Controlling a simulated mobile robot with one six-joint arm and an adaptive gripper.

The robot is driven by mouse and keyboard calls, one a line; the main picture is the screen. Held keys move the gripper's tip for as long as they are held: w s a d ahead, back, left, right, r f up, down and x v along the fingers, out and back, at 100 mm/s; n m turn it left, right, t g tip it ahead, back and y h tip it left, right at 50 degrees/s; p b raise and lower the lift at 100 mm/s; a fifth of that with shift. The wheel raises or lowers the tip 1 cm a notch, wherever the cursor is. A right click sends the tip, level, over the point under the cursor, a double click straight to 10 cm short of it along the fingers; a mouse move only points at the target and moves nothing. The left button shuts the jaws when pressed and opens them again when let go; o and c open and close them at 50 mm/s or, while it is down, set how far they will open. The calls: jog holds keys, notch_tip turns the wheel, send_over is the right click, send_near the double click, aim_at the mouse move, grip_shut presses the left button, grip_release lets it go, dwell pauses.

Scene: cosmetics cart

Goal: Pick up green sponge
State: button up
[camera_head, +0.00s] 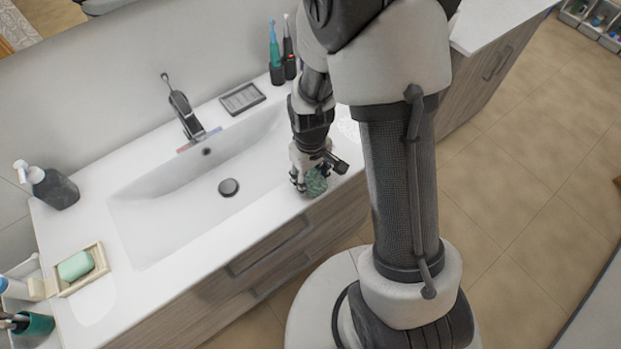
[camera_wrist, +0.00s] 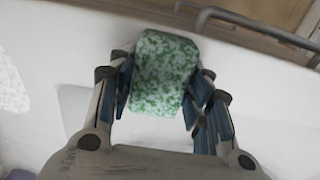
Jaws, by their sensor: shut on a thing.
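The green sponge (camera_wrist: 163,72), mottled green and white, sits between the fingers of my gripper (camera_wrist: 160,88) in the wrist view. The fingers are shut on its two sides. In the head view, the sponge (camera_head: 316,181) shows at the front right of the white sink counter, under my gripper (camera_head: 309,172), which partly covers it. I cannot tell whether the sponge touches the counter or is a little above it.
The sink basin (camera_head: 150,219) with its black faucet (camera_head: 187,115) is left of my gripper. A soap dish (camera_head: 97,254) with green soap (camera_head: 75,266) and a soap dispenser (camera_head: 54,188) stand farther left. Toothbrush holders (camera_head: 277,73) and a dark tray (camera_head: 242,98) are behind.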

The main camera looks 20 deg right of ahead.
aim_at(310, 176)
jog(key=shift+c, duration=1.2)
notch_tip(310, 176, up, 20)
jog(key=p, duration=0.5)
jog(key=shift+p, duration=0.35)
jog(key=o, duration=0.6)
jog(key=shift+c, duration=0.2)
jog(key=c, duration=0.3)
jog(key=shift+c, duration=0.2)
